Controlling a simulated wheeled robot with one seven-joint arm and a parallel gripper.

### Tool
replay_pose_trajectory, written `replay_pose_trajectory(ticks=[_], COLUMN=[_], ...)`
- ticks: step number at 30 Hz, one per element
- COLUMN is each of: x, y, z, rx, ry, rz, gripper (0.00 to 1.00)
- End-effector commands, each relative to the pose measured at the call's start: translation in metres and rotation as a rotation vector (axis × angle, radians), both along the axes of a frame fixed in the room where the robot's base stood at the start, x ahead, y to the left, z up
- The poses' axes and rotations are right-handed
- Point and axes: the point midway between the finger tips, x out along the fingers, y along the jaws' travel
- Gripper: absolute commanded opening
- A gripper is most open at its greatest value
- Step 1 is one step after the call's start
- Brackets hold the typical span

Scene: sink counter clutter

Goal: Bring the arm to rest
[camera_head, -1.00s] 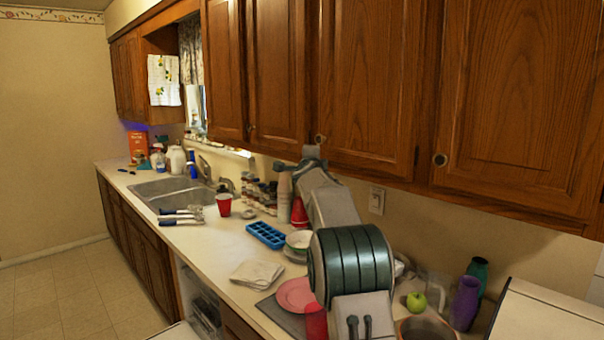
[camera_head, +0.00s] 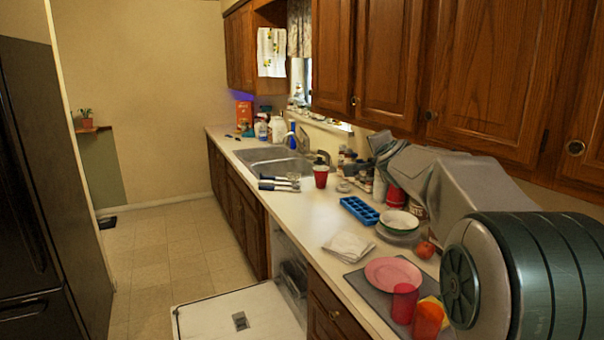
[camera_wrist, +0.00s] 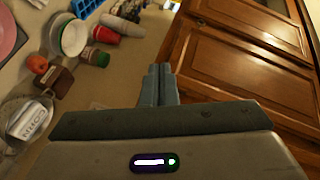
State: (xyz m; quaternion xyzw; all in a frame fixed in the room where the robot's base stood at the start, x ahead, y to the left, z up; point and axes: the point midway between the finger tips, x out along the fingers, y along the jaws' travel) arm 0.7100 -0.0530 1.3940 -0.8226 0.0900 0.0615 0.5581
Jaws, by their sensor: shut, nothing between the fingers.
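My gripper (camera_wrist: 159,72) shows in the wrist view with its two fingers together and nothing between them. It is above the counter (camera_wrist: 112,92), beside the wooden upper cabinets (camera_wrist: 245,50). In the head view my arm reaches from the right edge over the counter (camera_head: 290,218) toward the wall under the cabinets. My fingertips cannot be made out in the head view.
Below the arm are a pink plate (camera_head: 392,272), a red cup (camera_head: 405,302), stacked bowls (camera_head: 399,221) and a blue ice tray (camera_head: 360,210). The open dishwasher door (camera_head: 238,318) juts into the floor space. A dark fridge (camera_head: 30,190) stands left.

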Motion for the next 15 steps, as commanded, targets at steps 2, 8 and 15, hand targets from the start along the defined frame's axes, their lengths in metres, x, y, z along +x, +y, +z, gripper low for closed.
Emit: replay_pose_trajectory(ticks=[2,8,15], x=[-0.038,-0.141,-0.286], y=[0.021,0.06,0.074], z=[-0.013,-0.07,-0.156], rx=[-0.097,-0.354,-0.653], ry=[0.086,0.328,0.637], rz=[0.1,0.358,0.646], gripper=[0.0,0.0,0.0])
